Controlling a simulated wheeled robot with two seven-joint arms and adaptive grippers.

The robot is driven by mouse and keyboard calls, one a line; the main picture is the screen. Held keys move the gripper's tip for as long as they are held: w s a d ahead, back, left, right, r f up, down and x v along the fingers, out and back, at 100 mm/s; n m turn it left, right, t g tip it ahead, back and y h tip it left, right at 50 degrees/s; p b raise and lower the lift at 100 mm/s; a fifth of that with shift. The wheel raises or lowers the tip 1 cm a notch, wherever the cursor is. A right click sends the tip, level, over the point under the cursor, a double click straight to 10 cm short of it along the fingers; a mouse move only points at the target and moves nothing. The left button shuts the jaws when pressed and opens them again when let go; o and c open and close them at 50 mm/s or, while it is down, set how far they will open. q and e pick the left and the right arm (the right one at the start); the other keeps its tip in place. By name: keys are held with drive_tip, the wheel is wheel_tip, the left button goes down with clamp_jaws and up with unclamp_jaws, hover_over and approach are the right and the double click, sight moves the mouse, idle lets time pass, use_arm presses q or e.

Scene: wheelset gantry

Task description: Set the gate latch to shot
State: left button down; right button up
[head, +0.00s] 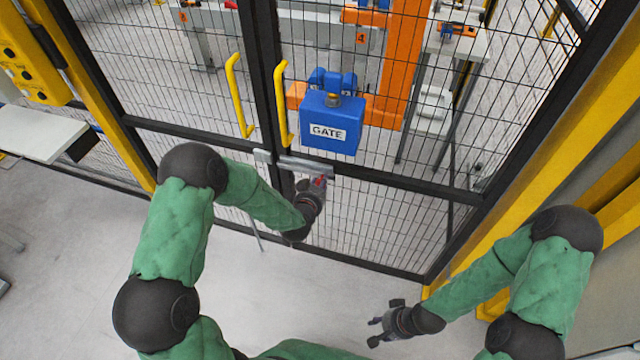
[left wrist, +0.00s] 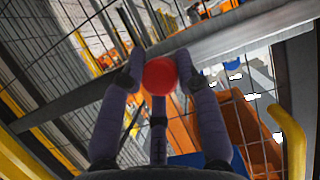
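The gate latch (head: 305,167) is a grey horizontal bar on the gate's dark frame, below the blue box marked GATE. A small light bracket (head: 262,156) sits just left of it; I cannot tell whether the bolt enters it. The latch's red ball knob (left wrist: 159,76) is between the fingers of my left gripper (left wrist: 159,68) in the left wrist view. The fingers appear against its two sides. In the head view my left gripper (head: 316,188) is just below the bar and partly hides the knob. My right gripper (head: 378,328) is open and empty, low above the floor.
The blue GATE box (head: 330,122) and two yellow handles (head: 283,105) (head: 238,95) are above the latch. Mesh panels stand either side. A yellow post (head: 560,165) rises at right. A pale shelf (head: 38,132) is at left. Open floor lies in front of the gate.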

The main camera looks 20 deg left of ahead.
use_arm(q)
drive_tip(key=a+b, duration=0.1)
drive_tip(key=a, duration=0.5)
drive_tip(key=shift+w+a+r+b, duration=0.25)
drive_tip(key=shift+w+b, duration=0.05)
drive_tip(key=shift+b, duration=0.1)
drive_tip(key=c, duration=0.9)
unclamp_jaws()
drive_tip(key=shift+a, duration=0.1)
drive_tip(key=shift+s, duration=0.1)
drive_tip(key=shift+s+f, duration=0.1)
drive_tip(key=v, duration=1.1)
drive_tip(key=shift+s, duration=0.4)
